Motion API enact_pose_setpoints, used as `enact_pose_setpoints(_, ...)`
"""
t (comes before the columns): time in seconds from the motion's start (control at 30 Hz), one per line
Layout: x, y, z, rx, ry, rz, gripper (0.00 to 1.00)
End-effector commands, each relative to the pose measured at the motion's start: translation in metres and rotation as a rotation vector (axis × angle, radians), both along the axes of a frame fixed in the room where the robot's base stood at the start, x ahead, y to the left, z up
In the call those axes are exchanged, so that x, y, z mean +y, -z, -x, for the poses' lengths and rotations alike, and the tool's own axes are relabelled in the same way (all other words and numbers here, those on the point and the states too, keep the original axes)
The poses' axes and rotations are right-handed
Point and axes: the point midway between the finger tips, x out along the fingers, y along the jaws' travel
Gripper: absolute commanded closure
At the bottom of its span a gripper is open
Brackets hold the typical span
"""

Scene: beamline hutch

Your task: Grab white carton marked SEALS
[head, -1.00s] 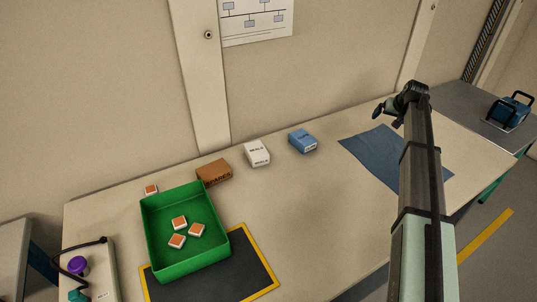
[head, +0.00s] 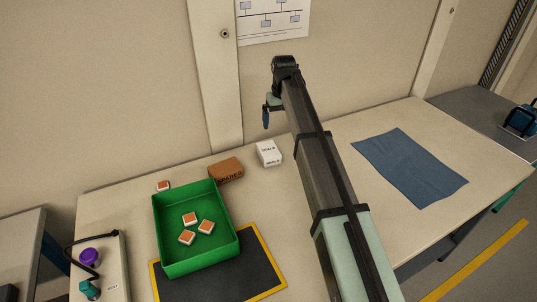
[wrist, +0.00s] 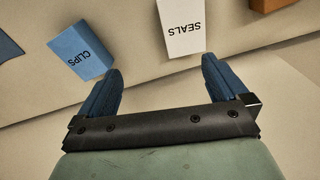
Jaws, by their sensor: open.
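The white carton marked SEALS (head: 268,153) stands on the table near the wall, just right of a brown carton. In the wrist view the SEALS carton (wrist: 182,28) is at the top, ahead of the fingers and right of the middle of the gap, with its lettering upside down. My gripper (wrist: 162,80) is open and empty, its two blue fingers spread apart. In the head view my gripper (head: 267,112) hangs above the table's back, above the SEALS carton and apart from it. One finger is mostly hidden there.
A blue CLIPS carton (wrist: 80,50) lies left of SEALS in the wrist view; my arm hides it in the head view. The brown SPARES carton (head: 225,170) is close on the left. A green tray (head: 168,240) holds several orange-topped pieces. A blue cloth (head: 410,168) lies right.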

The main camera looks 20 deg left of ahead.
Motion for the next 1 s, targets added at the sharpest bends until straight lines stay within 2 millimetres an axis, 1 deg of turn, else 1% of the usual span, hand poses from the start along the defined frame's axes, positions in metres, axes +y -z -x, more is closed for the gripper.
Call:
enact_pose_setpoints(0.03, 0.012, -0.002, 0.01, 0.009, -0.018, 0.011, 0.0)
enact_pose_setpoints(0.13, 0.026, -0.004, 0.023, 0.023, -0.04, 0.031, 0.0)
enact_pose_setpoints(0.23, 0.033, -0.005, 0.03, 0.031, -0.05, 0.041, 0.0)
enact_pose_setpoints(0.37, 0.034, 0.0, 0.033, 0.034, -0.054, 0.045, 0.0)
enact_pose_setpoints(0.47, 0.034, 0.009, 0.033, 0.034, -0.053, 0.045, 0.0)
enact_pose_setpoints(0.57, 0.034, 0.024, 0.033, 0.034, -0.053, 0.044, 0.0)
enact_pose_setpoints(0.8, 0.034, 0.065, 0.032, 0.034, -0.053, 0.044, 0.0)
enact_pose_setpoints(0.9, 0.034, 0.076, 0.032, 0.033, -0.053, 0.043, 0.0)
enact_pose_setpoints(1.0, 0.034, 0.081, 0.032, 0.033, -0.053, 0.043, 0.0)
